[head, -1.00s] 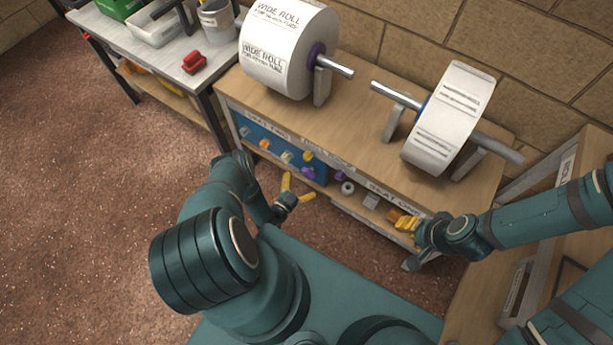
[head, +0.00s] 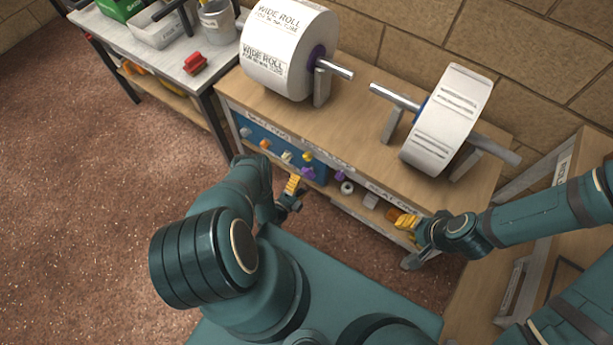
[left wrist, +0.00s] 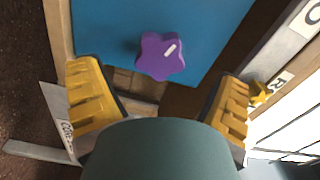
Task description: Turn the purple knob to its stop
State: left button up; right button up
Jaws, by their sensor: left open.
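The purple knob (left wrist: 161,56) is star-shaped with a white mark pointing to its upper right. It sits on a blue panel (left wrist: 215,22), and in the head view the knob (head: 308,173) is at the panel's lower right. My left gripper (left wrist: 158,98) is open, its yellow fingers on either side below the knob, apart from it and empty. In the head view the left gripper (head: 292,188) is just in front of the panel. My right gripper (head: 407,222) is at the right by the bench's front; its finger gap is unclear.
Other knobs (head: 265,144) sit on the same panel. Above it, the wooden bench top (head: 350,130) carries a wide white roll (head: 290,50) and a narrower roll (head: 447,120) on metal bars. A side table (head: 150,50) stands at the left. The floor left of my arm is clear.

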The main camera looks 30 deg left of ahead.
aim_at(306, 176)
pick_arm(q)
jog(key=shift+w, duration=0.1)
jog(key=shift+w+d+b, duration=0.15)
jog(key=shift+w+b, duration=0.6)
jog(key=shift+w, duration=1.15)
jog(key=c, duration=1.2)
